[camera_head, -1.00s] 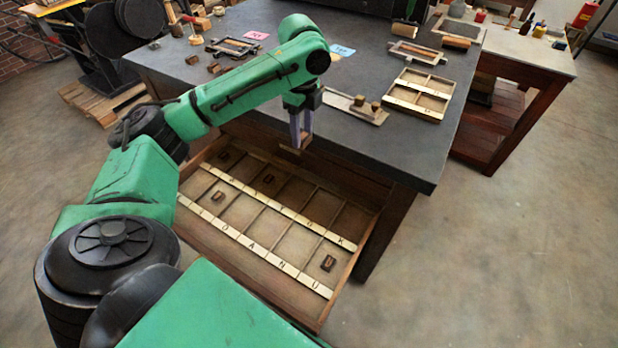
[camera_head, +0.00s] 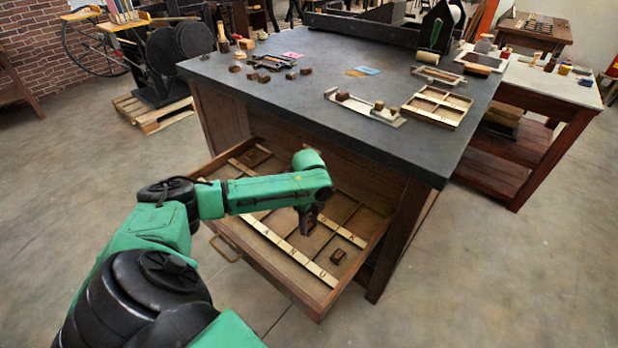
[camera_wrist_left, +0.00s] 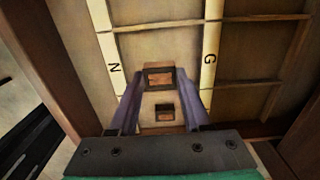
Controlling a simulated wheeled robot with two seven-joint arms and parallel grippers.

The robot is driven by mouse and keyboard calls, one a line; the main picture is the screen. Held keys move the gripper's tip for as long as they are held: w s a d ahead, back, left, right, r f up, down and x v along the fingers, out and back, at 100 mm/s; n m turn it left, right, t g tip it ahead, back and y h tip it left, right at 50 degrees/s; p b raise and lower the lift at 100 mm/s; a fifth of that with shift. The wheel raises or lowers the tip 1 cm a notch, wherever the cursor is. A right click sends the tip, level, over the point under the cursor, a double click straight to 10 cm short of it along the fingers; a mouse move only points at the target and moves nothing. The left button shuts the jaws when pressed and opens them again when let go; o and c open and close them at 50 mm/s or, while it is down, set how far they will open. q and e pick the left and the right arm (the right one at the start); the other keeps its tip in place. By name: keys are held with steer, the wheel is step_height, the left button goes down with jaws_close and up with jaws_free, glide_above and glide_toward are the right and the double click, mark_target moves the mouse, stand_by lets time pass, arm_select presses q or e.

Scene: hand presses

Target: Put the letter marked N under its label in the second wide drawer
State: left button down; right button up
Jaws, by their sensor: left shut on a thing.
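My left gripper (camera_head: 307,222) reaches down over the open wooden drawer (camera_head: 272,283). In the left wrist view its purple fingers (camera_wrist_left: 160,82) are shut on a small brown letter block (camera_wrist_left: 159,75); its letter cannot be read. The label N (camera_wrist_left: 115,67) is on the pale strip to the left of the held block, and the label G (camera_wrist_left: 208,58) is on the strip to the right. A second block (camera_wrist_left: 165,112) lies in the drawer beyond the fingers; it also shows in the head view (camera_head: 338,256) near the label U. My right gripper is not in view.
The dark worktop (camera_head: 290,110) overhangs the drawer's back. On it are a metal tray (camera_head: 365,108) with small blocks, a sectioned wooden case (camera_head: 437,105) and several loose blocks. Thin dividers and the drawer's walls stand around the gripper. Floor in front is clear.

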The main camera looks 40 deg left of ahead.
mark_target(309, 225)
arm_select(q)
step_height(309, 225, down, 4)
steer(key=shift+f, duration=0.1)
steer(key=shift+c, duration=1.8)
jaws_free()
steer(key=shift+f, duration=0.1)
step_height(309, 225, up, 12)
steer(key=shift+r+p, duration=0.2)
steer(key=shift+p, duration=0.1)
steer(key=shift+f, duration=0.1)
